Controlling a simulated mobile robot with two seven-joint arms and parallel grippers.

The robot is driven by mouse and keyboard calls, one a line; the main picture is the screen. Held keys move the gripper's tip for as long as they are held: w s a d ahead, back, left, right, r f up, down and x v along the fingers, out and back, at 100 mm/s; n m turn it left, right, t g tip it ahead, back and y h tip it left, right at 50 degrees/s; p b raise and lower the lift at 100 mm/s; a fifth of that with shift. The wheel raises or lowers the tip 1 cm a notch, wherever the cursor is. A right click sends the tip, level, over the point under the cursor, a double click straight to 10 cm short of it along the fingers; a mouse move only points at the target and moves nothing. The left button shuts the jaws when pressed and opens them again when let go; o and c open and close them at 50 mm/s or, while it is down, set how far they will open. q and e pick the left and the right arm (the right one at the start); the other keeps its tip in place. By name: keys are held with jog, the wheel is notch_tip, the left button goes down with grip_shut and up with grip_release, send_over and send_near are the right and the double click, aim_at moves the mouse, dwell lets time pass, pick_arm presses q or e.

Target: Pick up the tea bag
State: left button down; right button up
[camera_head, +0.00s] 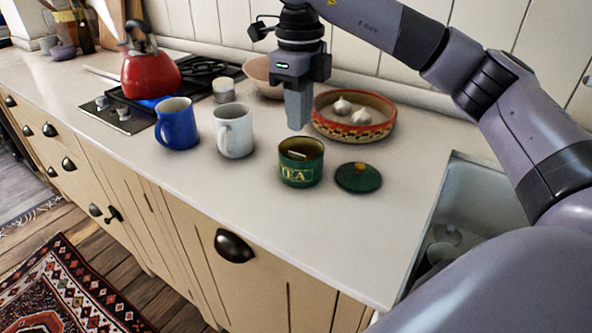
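A green tea tin (301,174) with gold "TEA" lettering stands open and upright on the counter. Something pale, perhaps the tea bag (298,154), shows just inside its mouth; most of the inside is hidden. The tin's green lid (358,177) with a gold knob lies flat to the right of the tin. My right gripper (297,126) points down above and slightly behind the tin, apart from it. Its fingers overlap in this view, so I cannot tell whether they are open. My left gripper is not in view.
A white mug (235,138) and a blue mug (176,129) stand left of the tin. Behind is a patterned dish (381,129) with garlic. A red kettle (150,77) is on the stove. The sink (478,185) is at right. Counter in front of the tin is clear.

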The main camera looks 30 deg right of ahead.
notch_tip(320, 180, down, 6)
jog(key=shift+s+f, duration=0.1)
jog(key=shift+s, duration=0.05)
jog(key=shift+f, duration=0.5)
jog(key=shift+c, duration=1.3)
jog(key=shift+r, duration=0.3)
notch_tip(320, 180, up, 10)
jog(key=f+p, duration=0.1)
notch_tip(320, 180, up, 10)
jog(key=r+p, duration=0.1)
jog(key=p, duration=0.2)
send_over(300, 155)
jog(key=shift+f, duration=0.25)
